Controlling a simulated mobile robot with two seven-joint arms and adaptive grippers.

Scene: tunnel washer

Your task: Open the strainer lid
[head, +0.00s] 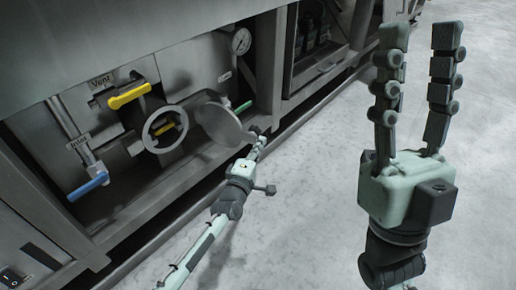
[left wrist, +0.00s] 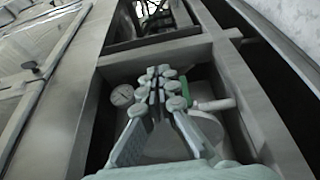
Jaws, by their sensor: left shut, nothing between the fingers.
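The strainer lid (head: 222,124) is a round grey disc that stands swung out to the right of the round strainer opening (head: 165,129), whose ring faces me in the head view. Inside the opening a yellow part shows. My left gripper (head: 257,142) is shut and empty, at the right edge of the lid; I cannot tell whether it touches it. In the left wrist view its fingers (left wrist: 158,80) are together, with a pale rounded part beside them on the right. My right gripper (head: 418,45) is open and empty, raised above the floor at the right.
A yellow Vent handle (head: 130,95) and a blue Inlet handle (head: 88,187) are left of the opening. A pressure gauge (head: 240,41) is above the lid. A frame post (head: 270,70) and lower rail (head: 150,215) border the recess. The floor (head: 310,190) is clear.

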